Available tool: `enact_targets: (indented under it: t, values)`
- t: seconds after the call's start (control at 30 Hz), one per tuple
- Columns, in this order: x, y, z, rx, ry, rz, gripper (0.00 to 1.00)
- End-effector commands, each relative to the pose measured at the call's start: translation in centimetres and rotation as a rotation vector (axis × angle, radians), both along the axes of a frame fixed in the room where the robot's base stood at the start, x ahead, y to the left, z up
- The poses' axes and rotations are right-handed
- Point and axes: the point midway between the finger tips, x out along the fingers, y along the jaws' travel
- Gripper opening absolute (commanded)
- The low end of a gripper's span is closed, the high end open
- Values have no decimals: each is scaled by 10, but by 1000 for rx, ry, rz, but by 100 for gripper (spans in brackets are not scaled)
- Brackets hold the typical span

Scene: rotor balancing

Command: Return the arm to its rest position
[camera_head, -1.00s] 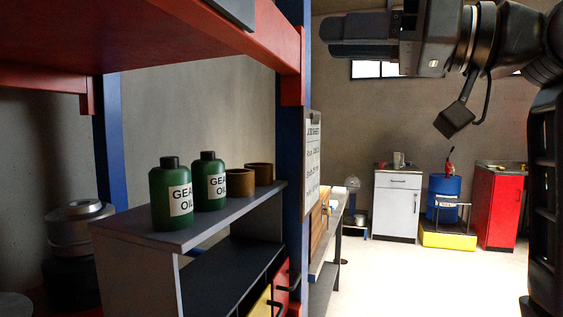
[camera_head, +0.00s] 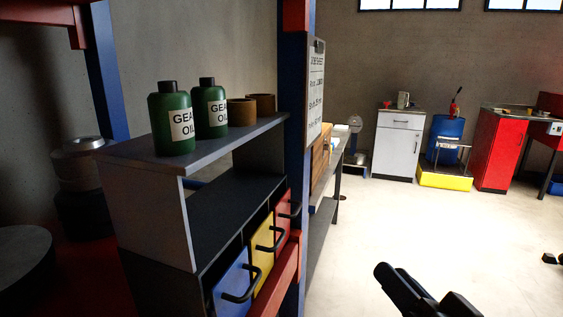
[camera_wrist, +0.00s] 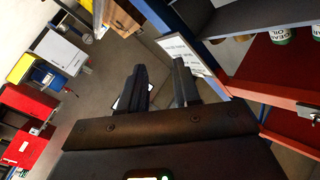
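My gripper (camera_wrist: 160,72) shows in the wrist view with its two dark fingers apart. Nothing is between them, and only the wall or floor shows behind the gap. In the head view a dark piece of my arm shows at the bottom edge, over the pale floor. The rest of my arm is out of that view, so its full pose is hidden.
A shelf unit (camera_head: 148,216) with green gear oil bottles (camera_head: 172,122), brown cups and coloured drawers stands at left beside a blue post (camera_head: 297,130). White cabinet (camera_head: 398,146), blue barrel (camera_head: 447,138) and red cabinet (camera_head: 499,150) stand far back. The floor (camera_head: 420,225) between is clear.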

Motion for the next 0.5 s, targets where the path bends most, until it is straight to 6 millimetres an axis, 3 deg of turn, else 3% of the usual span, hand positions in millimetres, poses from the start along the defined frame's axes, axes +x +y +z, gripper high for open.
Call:
enact_targets:
  t: [0.03,0.2,0.5]
  values:
    - [-17,-4,-21,-13,28,-30,32]
    - [-71,-17,-67,-81,82,-127,32]
    - [-179,-37,-116,-252,157,-241,32]
